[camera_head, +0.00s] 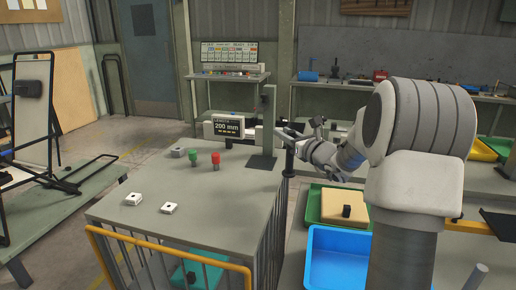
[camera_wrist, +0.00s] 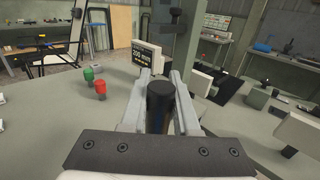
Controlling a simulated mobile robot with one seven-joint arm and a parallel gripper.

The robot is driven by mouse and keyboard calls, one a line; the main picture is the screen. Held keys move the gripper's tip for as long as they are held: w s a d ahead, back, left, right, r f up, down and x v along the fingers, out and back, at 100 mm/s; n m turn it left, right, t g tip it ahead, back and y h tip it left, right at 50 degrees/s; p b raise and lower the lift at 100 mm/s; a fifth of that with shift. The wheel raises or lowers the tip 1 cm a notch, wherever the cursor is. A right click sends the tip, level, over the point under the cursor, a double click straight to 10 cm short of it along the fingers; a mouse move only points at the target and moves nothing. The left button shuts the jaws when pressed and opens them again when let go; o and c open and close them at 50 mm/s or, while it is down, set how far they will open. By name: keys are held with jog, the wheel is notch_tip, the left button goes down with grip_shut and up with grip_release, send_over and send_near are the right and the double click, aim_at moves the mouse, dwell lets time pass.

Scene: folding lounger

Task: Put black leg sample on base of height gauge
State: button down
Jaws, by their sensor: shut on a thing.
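The black leg sample (camera_head: 289,160) is a dark upright cylinder, and its round top shows in the wrist view (camera_wrist: 160,92). My gripper (camera_head: 290,137) is shut on it, with one finger on each side in the wrist view (camera_wrist: 160,78). The leg hangs by the right edge of the grey table, to the right of the height gauge. The height gauge has a grey-green column (camera_head: 268,120), a flat dark base (camera_head: 262,163) and a display reading 200 mm (camera_head: 228,125). The visible part of the base is bare. The leg's lower end is hidden in the wrist view.
Green (camera_head: 194,160) and red (camera_head: 215,161) knobs stand left of the base on the grey table (camera_head: 200,205). White blocks (camera_head: 133,199) lie farther left.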

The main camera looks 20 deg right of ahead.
jog(key=w+a+f, duration=0.1)
jog(key=w, duration=0.7)
jog(key=w+a+f, duration=0.2)
jog(key=w, duration=0.6)
jog(key=shift+w+a+f, duration=0.15)
jog(key=shift+w+f, duration=0.05)
jog(key=shift+f, duration=0.1)
jog(key=shift+f, duration=0.15)
jog(key=c, duration=0.9)
grip_release()
jog(key=shift+s+r, duration=0.1)
jog(key=shift+r, duration=0.15)
